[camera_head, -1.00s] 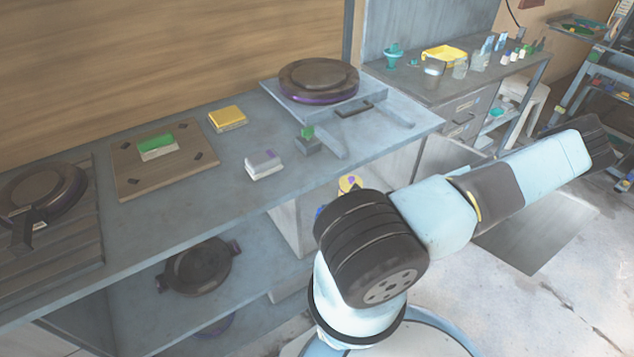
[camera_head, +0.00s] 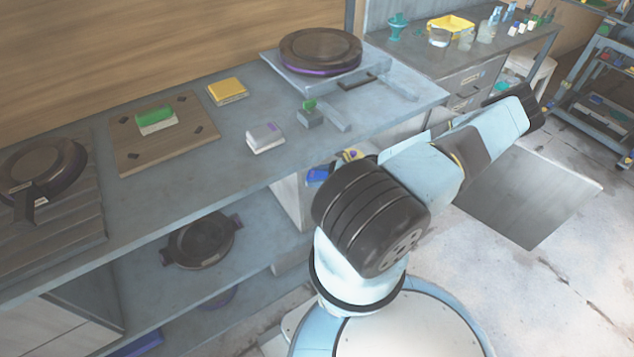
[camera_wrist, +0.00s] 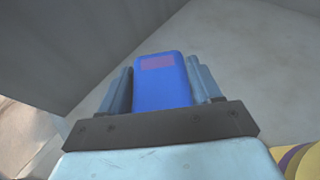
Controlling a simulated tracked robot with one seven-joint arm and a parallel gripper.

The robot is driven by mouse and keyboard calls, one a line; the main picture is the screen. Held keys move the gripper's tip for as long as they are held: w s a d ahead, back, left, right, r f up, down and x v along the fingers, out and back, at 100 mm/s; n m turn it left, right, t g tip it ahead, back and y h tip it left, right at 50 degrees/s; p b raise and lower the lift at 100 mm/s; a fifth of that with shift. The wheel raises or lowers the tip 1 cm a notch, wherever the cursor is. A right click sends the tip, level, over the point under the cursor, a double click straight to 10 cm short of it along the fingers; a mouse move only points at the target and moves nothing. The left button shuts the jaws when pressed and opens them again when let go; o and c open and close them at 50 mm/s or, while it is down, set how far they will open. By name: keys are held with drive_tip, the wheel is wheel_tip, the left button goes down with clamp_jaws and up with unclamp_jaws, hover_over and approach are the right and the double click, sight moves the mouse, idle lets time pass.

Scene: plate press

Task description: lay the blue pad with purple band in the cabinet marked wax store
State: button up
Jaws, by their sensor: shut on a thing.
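In the wrist view, my gripper (camera_wrist: 162,84) is shut on a blue pad with a purple band (camera_wrist: 158,92). The pad stands out between the two grey-blue fingers, and the purple band shows near its far end. Ahead are a dark grey wall at left and a pale grey surface; I cannot tell how far off they are. In the head view, a blue patch (camera_head: 317,175) shows below the bench edge, beside my arm; I cannot tell whether it is the held pad. No wax store marking can be read in either view.
The bench (camera_head: 215,170) holds a white-grey pad (camera_head: 265,138), a yellow pad (camera_head: 227,91), a green-and-white pad (camera_head: 155,119) on a wooden board, and a round press plate (camera_head: 320,50). A lower shelf holds a dark round pan (camera_head: 201,241). Open floor lies at right.

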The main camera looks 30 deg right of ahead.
drive_tip(key=shift+w+d+f, duration=0.1)
drive_tip(key=shift+w+f, duration=0.15)
drive_tip(key=shift+f, duration=0.1)
drive_tip(key=shift+w+f, duration=0.15)
drive_tip(key=shift+f, duration=1.55)
drive_tip(key=o, duration=1)
drive_tip(key=shift+o, duration=0.2)
drive_tip(key=v, duration=1.2)
drive_tip(key=shift+r, duration=0.1)
